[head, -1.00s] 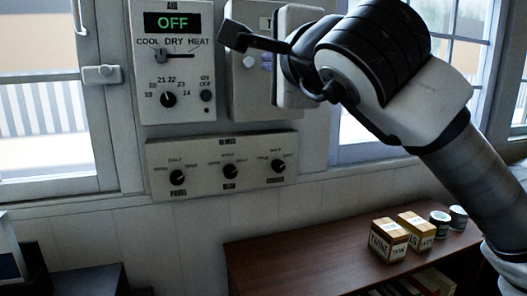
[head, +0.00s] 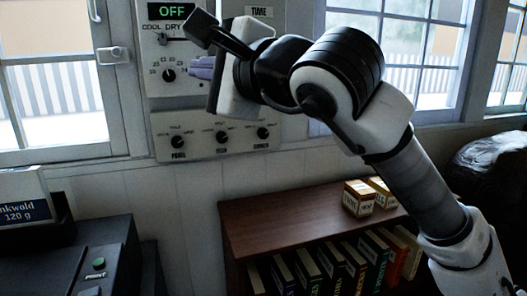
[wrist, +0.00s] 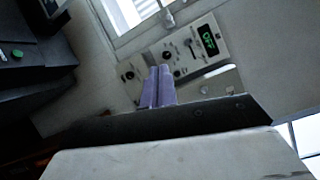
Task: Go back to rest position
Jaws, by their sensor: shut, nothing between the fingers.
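My gripper (head: 203,67) shows its purple fingers in front of the wall panels in the head view. In the wrist view its two purple fingers (wrist: 158,84) lie side by side, shut and empty. My arm reaches up from the lower right. The control panel (head: 155,62) with a green OFF display is just left of the fingers; it also shows in the wrist view (wrist: 207,62). Its lower dial is visible, while its right side is partly hidden by my gripper. I cannot tell how far the fingertips are from the panel.
A panel with three knobs (head: 195,143) is below. A brown shelf (head: 255,215) holds several books and small boxes (head: 359,198). A dark machine with a green button (head: 98,263) stands at lower left, beside a window (head: 60,100). A dark bag-like shape (head: 490,170) is at right.

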